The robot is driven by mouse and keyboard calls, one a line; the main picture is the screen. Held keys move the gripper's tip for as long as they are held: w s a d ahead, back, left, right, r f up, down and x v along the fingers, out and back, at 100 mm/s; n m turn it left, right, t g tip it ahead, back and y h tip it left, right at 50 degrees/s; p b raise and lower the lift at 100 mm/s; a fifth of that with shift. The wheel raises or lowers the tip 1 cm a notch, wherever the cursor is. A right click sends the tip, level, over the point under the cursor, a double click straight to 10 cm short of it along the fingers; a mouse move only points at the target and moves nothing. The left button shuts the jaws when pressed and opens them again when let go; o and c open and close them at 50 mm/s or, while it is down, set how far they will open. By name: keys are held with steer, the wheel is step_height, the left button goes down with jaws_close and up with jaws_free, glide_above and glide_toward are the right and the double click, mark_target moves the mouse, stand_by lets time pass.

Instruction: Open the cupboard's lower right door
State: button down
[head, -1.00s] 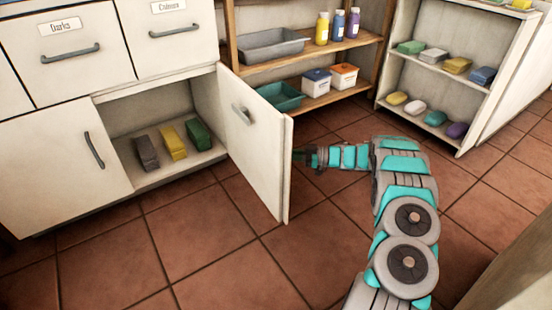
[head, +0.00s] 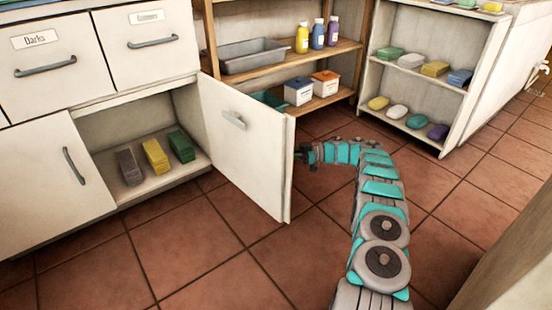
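The cupboard's lower right door (head: 245,150) stands wide open, swung out from the right side of its compartment. A small grey handle-like piece (head: 233,119) shows on its visible face. The open compartment (head: 165,182) holds a dark, a yellow and a green block. My gripper (head: 301,154) is at the door's free edge, on its right side. Its tips are small, dark and partly hidden by the door edge, so I cannot tell whether they touch it or are open.
The lower left door (head: 50,180) is shut, with two drawers (head: 50,65) above. A wooden shelf (head: 340,50) with bottles, boxes and trays stands behind the door. A white shelf (head: 455,110) with soaps stands at right. The tiled floor in front is clear.

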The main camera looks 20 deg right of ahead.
steer(key=shift+w+d, duration=0.15)
steer(key=shift+d, duration=0.2)
stand_by(0.3)
steer(key=c, duration=0.8)
jaws_free()
steer(key=shift+c, duration=0.2)
step_height(320, 180, up, 4)
steer(key=shift+a+r+p, duration=0.1)
steer(key=shift+p, duration=0.25)
steer(key=s+a, duration=0.3)
steer(key=s, duration=1.2)
steer(key=shift+s+a+r+p, duration=0.3)
steer(key=shift+r, duration=0.15)
